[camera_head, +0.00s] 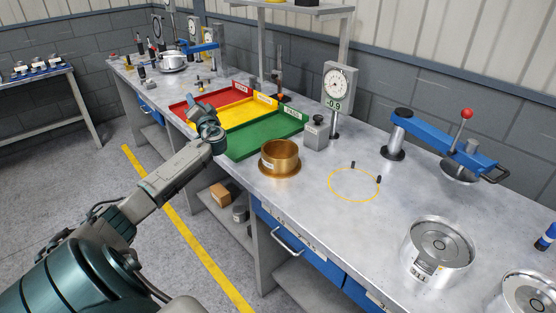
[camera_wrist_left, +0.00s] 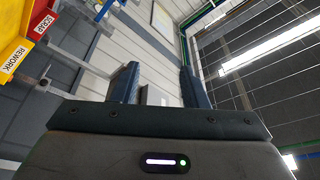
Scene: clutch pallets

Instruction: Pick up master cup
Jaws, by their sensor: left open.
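A brass-coloured cup (camera_head: 281,157), which I take to be the master cup, stands upright on a round base on the metal bench, near its front edge, in the head view. My left gripper (camera_head: 208,117) is at the front edge of the coloured trays, to the left of the cup and apart from it. In the left wrist view the left gripper (camera_wrist_left: 158,82) has its two fingers spread with nothing between them. The cup does not show in that view. My right gripper is not in view.
Red (camera_head: 196,104), yellow (camera_head: 236,113) and green (camera_head: 262,137) trays lie left of the cup. A dial gauge stand (camera_head: 339,88) and grey block (camera_head: 316,134) are behind it. A yellow ring (camera_head: 354,198) marks bare bench to its right. A blue lever press (camera_head: 435,146) stands further right.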

